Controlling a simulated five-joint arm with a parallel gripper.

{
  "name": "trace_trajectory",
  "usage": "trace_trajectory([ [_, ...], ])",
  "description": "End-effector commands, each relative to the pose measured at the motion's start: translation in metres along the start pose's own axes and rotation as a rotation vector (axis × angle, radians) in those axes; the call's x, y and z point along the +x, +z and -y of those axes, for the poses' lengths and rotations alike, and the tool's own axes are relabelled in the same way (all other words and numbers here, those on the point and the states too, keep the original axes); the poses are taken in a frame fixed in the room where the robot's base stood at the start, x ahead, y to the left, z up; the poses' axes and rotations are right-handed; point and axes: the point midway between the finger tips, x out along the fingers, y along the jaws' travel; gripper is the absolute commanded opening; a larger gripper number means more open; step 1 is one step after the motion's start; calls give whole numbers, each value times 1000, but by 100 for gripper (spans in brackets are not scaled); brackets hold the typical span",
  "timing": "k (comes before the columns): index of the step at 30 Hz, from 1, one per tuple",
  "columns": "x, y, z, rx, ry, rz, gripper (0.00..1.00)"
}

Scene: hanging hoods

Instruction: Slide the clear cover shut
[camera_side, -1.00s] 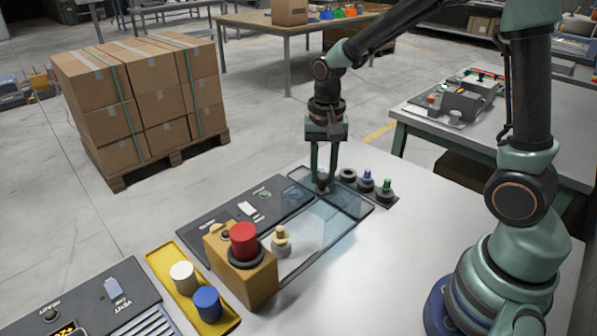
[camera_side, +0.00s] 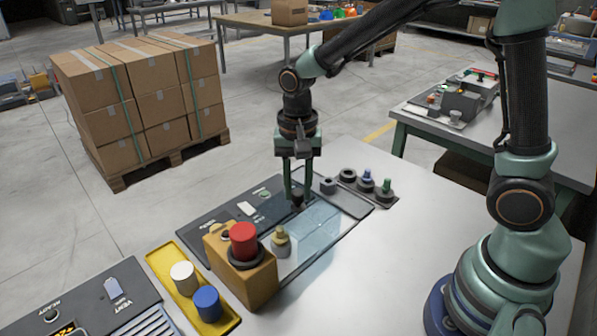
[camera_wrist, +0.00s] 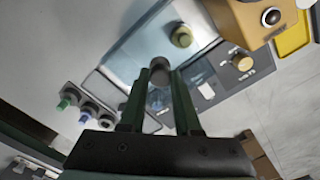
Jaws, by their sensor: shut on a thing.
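The clear cover (camera_side: 312,225) is a pale, see-through pane lying in a dark frame on the white table. It also shows in the wrist view (camera_wrist: 150,50). My gripper (camera_side: 297,197) is shut on the cover's dark round knob (camera_wrist: 160,72), with its fingers pointing down. A yellow knob (camera_side: 280,241) stands at the near-left end of the pane, and it shows in the wrist view (camera_wrist: 182,36) beyond my fingertips. Whether the pane's edge reaches over it I cannot tell. The far-right end of the frame (camera_side: 347,201) shows bare of the bright pane.
A tan box with a red button (camera_side: 243,238) stands close to the near-left end. A yellow tray (camera_side: 186,262) holds a white and a blue cylinder. Small blue and green knobs (camera_side: 376,186) stand past the far end. The table on the right is clear.

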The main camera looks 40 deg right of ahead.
Motion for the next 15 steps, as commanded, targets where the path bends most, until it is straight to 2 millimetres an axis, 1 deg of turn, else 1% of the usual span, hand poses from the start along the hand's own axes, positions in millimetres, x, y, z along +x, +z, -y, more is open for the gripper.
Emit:
trace_trajectory([
  [1,-1,10,12,-9,-5,-3,0],
  [3,-2,21,23,-7,-6,-4,0],
  [6,-2,32,34,-5,-7,-4,0],
  [9,-2,37,40,-1,-7,-4,0],
  [15,-2,39,42,-3,-9,-5,0],
])
